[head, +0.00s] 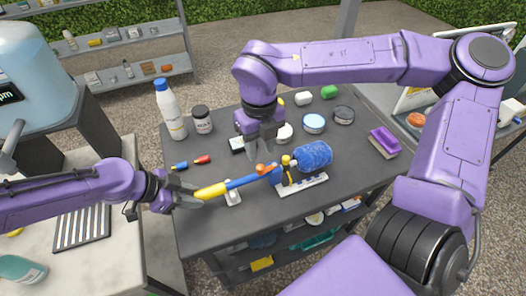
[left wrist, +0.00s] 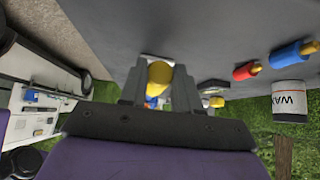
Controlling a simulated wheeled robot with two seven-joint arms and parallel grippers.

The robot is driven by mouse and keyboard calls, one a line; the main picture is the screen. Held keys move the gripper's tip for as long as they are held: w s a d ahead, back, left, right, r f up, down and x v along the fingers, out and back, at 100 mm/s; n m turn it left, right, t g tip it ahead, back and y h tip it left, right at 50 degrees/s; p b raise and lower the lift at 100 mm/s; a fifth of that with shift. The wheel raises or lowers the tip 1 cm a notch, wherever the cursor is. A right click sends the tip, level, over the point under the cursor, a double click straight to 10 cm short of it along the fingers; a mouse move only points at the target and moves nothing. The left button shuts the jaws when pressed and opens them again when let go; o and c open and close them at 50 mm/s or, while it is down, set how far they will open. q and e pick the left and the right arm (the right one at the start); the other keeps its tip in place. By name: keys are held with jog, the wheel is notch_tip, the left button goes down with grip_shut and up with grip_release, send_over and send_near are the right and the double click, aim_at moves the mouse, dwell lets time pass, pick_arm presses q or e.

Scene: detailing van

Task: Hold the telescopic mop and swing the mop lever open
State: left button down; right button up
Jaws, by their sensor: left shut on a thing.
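The telescopic mop lies across the dark table, with a yellow handle end (head: 212,191), a blue pole (head: 250,179) and a fluffy blue head (head: 314,155). The orange mop lever (head: 266,169) lies near the joint, close to the pole. My left gripper (head: 190,196) is shut on the yellow handle end. The left wrist view shows the handle (left wrist: 158,76) between the two fingers (left wrist: 160,88). My right gripper (head: 262,148) points down just above and behind the lever. Its fingertips are small and partly hidden, so its opening is unclear.
A white-based stand (head: 302,185) sits under the mop near its head. Behind are a white bottle (head: 170,108), a wax jar (head: 202,119) and several tins. A purple brush (head: 384,142) lies at the right. The table's front left is clear.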

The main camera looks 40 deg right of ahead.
aim_at(260, 165)
jog(key=shift+w+d+f, duration=0.15)
jog(key=shift+w+f, duration=0.2)
jog(key=shift+f, duration=0.05)
jog(key=shift+f+n, duration=0.3)
jog(key=shift+f, duration=3.1)
grip_shut()
